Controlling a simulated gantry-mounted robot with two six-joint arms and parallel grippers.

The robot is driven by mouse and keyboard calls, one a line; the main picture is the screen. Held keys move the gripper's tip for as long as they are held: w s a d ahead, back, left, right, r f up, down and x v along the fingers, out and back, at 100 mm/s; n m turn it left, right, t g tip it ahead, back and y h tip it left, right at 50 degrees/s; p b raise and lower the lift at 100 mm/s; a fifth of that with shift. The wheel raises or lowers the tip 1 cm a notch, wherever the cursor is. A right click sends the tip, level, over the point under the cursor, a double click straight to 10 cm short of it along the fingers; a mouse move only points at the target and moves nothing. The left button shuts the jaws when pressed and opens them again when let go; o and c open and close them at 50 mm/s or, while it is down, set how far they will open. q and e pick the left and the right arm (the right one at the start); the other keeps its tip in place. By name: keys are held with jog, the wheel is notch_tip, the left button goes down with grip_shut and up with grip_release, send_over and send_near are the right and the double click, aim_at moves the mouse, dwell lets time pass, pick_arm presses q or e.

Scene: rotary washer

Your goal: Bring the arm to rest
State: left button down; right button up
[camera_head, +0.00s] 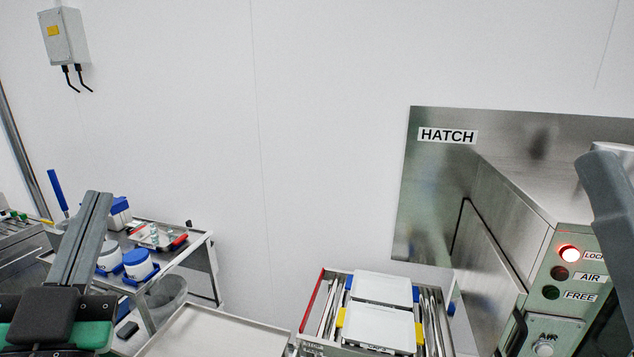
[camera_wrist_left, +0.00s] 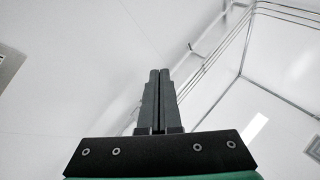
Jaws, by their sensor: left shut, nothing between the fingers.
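My left gripper (camera_head: 98,194) points up and away at the lower left of the head view. Its two grey fingers lie together, shut and empty, and show in front of the cart with the blue-lidded tubs. In the left wrist view the left gripper (camera_wrist_left: 159,72) shows its fingers side by side against pale wall and ceiling, touching nothing. A smooth grey part, seemingly of my right arm, rises at the right edge of the head view. No right gripper fingers show.
A steel hatch machine (camera_head: 510,225) stands right, its red lamp (camera_head: 569,254) lit. A rack (camera_head: 311,310) with white packs stands lower middle, beside an empty tray (camera_head: 205,335). A cart (camera_head: 190,240) holds blue-lidded tubs (camera_head: 138,262) left. A wall box (camera_head: 64,37) hangs upper left.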

pick_arm(q)
jog(key=s+d+r+t+h, duration=0.45)
jog(key=s+r, duration=0.25)
jog(key=s, duration=0.3)
notch_tip(320, 180, up, 29)
jog(key=n+h+p, duration=0.1)
jog(key=h+p, duration=0.2)
jog(key=p, duration=2.6)
jog(key=shift+w+d+g, duration=0.15)
jog(key=shift+d+g, duration=0.15)
jog(key=shift+g, duration=0.05)
